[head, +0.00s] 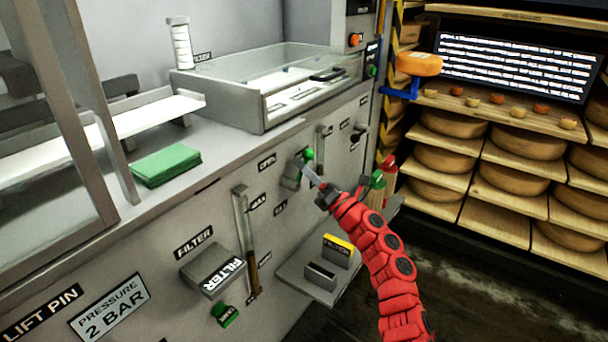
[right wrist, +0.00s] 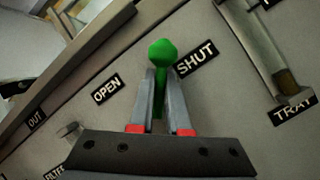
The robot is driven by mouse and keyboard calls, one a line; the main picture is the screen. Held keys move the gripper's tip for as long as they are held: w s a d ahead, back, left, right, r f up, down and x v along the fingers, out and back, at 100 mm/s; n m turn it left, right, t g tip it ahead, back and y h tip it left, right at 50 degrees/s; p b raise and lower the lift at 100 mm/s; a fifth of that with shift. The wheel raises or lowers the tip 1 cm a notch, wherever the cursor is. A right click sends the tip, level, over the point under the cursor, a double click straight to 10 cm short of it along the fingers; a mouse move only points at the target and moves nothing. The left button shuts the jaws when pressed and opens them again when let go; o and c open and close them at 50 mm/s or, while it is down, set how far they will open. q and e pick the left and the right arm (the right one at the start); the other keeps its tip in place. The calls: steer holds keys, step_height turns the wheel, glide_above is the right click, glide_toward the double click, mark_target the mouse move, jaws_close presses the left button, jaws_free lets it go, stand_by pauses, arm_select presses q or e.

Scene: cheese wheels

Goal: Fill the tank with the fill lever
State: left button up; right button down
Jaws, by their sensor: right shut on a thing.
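A lever with a green knob stands on the sloping grey panel; its knob (head: 308,154) shows in the head view. In the right wrist view the green lever (right wrist: 160,52) stands between an OPEN label and a SHUT label, with the knob nearer SHUT. No FILL label is readable beside it. My right gripper (head: 314,176) is shut on this lever, its two fingers (right wrist: 160,100) on either side of the green shaft. The clear-walled tank (head: 245,108) sits above on the counter; I cannot tell whether it holds liquid. My left gripper is not in view.
A slotted gauge (head: 245,240) and a FILTER block (head: 213,270) are left of my right arm. A small shelf (head: 318,288) juts out below. Racks of cheese wheels (head: 520,180) stand at right. A green cloth-like stack (head: 166,166) lies on the counter.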

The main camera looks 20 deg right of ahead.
stand_by(0.3)
steer(key=c, duration=0.9)
jaws_free()
steer(key=p+v, duration=0.1)
steer(key=v, duration=1.6)
steer(key=shift+s+d, duration=0.1)
steer(key=shift+s, duration=0.05)
